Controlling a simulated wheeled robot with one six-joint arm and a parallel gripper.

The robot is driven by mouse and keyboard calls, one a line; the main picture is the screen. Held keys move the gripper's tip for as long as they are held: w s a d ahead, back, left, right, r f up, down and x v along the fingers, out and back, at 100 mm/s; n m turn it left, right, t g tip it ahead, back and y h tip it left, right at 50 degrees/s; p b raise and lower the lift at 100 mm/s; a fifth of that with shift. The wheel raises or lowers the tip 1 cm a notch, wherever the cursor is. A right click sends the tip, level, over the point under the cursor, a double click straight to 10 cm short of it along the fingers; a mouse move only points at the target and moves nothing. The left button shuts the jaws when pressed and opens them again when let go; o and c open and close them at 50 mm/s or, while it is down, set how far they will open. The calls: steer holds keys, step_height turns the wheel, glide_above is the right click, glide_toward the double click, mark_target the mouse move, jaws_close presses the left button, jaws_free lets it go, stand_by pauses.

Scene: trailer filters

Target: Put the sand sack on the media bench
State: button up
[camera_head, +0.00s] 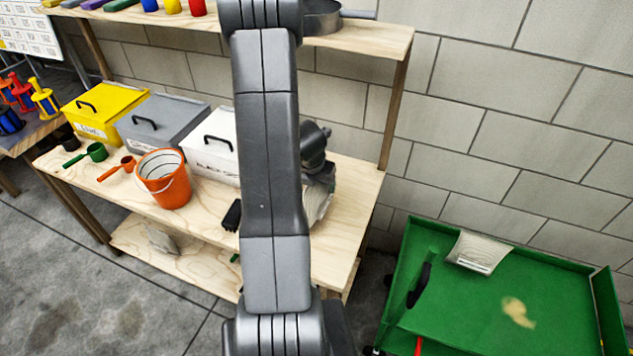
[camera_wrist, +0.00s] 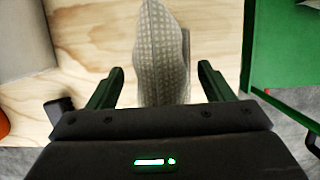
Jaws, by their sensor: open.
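A pale patterned sack (camera_wrist: 162,45) stands between the two fingers of my open gripper (camera_wrist: 158,80) in the wrist view. The fingers are apart from its sides. In the head view this sack (camera_head: 318,204) is at the right end of the wooden bench (camera_head: 352,215), partly hidden by my arm. It looks to be resting on the bench top. Another pale sack (camera_head: 479,252) lies against the back wall of a green cart (camera_head: 470,300). I cannot read which sack holds sand. In the head view my arm hides most of the gripper.
An orange bucket (camera_head: 165,182), a white bin (camera_head: 211,147), a grey bin (camera_head: 160,128), a yellow bin (camera_head: 103,108) and scoops (camera_head: 96,152) stand on the bench's left part. A small black object (camera_head: 232,215) lies near its front edge. An upper shelf (camera_head: 370,36) overhangs behind.

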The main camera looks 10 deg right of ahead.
steer(key=p+v, duration=0.4)
steer(key=v, duration=0.8)
steer(key=shift+r, duration=0.1)
